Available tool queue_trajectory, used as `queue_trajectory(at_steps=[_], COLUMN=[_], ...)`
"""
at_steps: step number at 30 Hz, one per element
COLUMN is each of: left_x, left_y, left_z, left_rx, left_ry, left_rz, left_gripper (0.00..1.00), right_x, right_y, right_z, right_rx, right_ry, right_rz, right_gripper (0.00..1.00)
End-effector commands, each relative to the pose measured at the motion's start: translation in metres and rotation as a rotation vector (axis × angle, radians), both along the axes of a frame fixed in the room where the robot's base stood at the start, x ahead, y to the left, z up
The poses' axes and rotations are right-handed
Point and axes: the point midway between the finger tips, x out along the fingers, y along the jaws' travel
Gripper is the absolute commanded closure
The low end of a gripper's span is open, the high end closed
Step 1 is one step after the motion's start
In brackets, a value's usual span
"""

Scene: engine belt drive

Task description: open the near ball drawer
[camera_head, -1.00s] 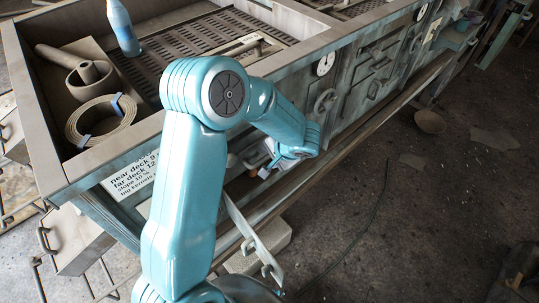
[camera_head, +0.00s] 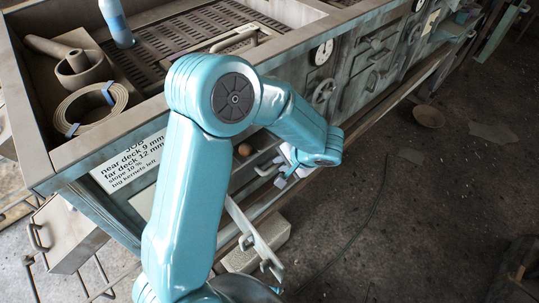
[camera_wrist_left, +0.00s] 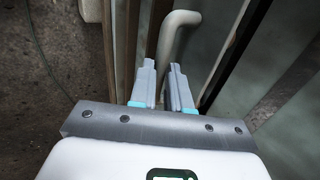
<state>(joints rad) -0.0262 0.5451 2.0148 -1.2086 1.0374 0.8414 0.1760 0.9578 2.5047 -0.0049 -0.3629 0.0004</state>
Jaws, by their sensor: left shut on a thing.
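The near ball drawer (camera_head: 262,153) is in the machine's front, partly hidden behind my left arm. A brown ball (camera_head: 245,149) shows at it, just left of my gripper. Its pale bent handle (camera_head: 266,169) sticks out toward the gripper. My left gripper (camera_head: 280,178) is at this handle, in front of the machine. In the left wrist view, the handle (camera_wrist_left: 176,35) runs down between the two fingertips (camera_wrist_left: 162,72), and the jaws are shut on it. How far out the drawer stands is hard to tell. My right gripper is not in view.
A long rail (camera_head: 385,108) runs along the machine's front. A metal bar with hooks (camera_head: 255,236) and a pale block (camera_head: 262,245) are below my arm. The floor at right is mostly open.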

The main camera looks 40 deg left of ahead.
Motion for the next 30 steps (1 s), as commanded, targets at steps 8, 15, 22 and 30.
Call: queue_trajectory(at_steps=[8, 15, 22, 30], left_x=[-0.004, -0.007, -0.006, -0.007], left_y=[-0.070, -0.084, -0.083, -0.083], left_z=[-0.001, 0.002, 0.003, 0.002], left_rx=[0.001, 0.002, 0.003, 0.002], left_ry=[-0.006, -0.005, -0.005, -0.003], left_rz=[-0.005, -0.002, -0.002, -0.001], left_gripper=[1.00, 1.00, 0.77, 0.58], right_x=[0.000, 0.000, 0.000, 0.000], right_y=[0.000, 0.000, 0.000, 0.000], right_z=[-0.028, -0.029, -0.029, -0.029], right_rx=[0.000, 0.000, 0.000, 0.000], right_ry=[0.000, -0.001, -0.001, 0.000], right_rz=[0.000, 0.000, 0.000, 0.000], right_gripper=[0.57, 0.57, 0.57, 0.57])
